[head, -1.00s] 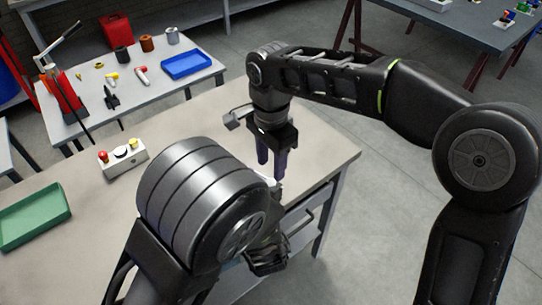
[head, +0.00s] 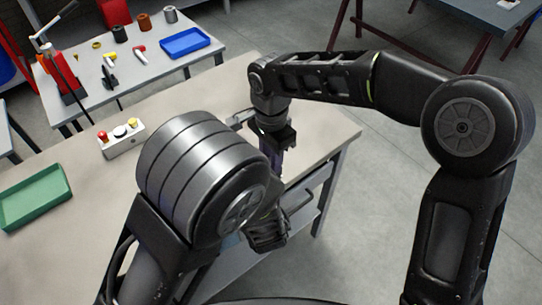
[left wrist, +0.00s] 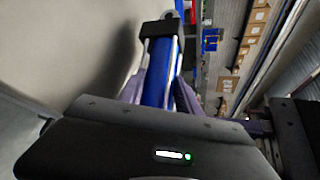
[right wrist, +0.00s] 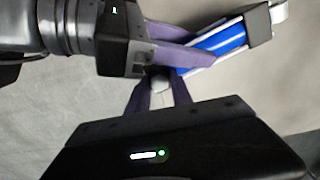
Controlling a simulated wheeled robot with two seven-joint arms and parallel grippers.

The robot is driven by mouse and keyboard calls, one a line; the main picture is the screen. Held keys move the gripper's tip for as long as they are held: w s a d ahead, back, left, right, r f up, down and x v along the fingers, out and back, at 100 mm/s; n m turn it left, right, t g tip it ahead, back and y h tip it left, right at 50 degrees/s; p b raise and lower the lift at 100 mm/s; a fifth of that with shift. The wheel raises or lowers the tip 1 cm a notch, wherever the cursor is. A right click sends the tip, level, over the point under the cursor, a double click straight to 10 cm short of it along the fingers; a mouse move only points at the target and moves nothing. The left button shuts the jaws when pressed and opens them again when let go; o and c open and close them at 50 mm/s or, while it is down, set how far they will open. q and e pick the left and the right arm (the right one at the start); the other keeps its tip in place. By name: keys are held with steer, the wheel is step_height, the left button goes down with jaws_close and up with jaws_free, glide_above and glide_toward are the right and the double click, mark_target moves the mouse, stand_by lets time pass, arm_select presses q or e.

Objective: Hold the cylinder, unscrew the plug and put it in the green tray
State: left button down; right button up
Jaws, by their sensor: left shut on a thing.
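My left gripper (left wrist: 160,85) is shut on the blue cylinder (left wrist: 162,66), which has a black end block and pale rods along its sides. In the right wrist view the cylinder (right wrist: 222,40) lies tilted, and the left gripper's purple fingers (right wrist: 185,55) hold it. My right gripper (right wrist: 163,90) has its fingers on either side of the small grey plug (right wrist: 160,76) at the cylinder's near end. I cannot tell whether they press on it. In the head view the right gripper (head: 271,153) points down over the bench; my left arm hides the left fingers. The green tray (head: 35,197) looks empty.
The bench (head: 110,190) is clear between the tray and my arms. A box with coloured buttons (head: 121,140) stands near its far edge. A second table behind holds a blue tray (head: 185,43), a red press (head: 68,85) and small parts.

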jaws_close()
steer(key=n, duration=0.3)
steer(key=shift+n, duration=0.3)
steer(key=o, duration=0.5)
jaws_free()
steer(key=shift+r, duration=0.15)
steer(key=shift+r, duration=2.2)
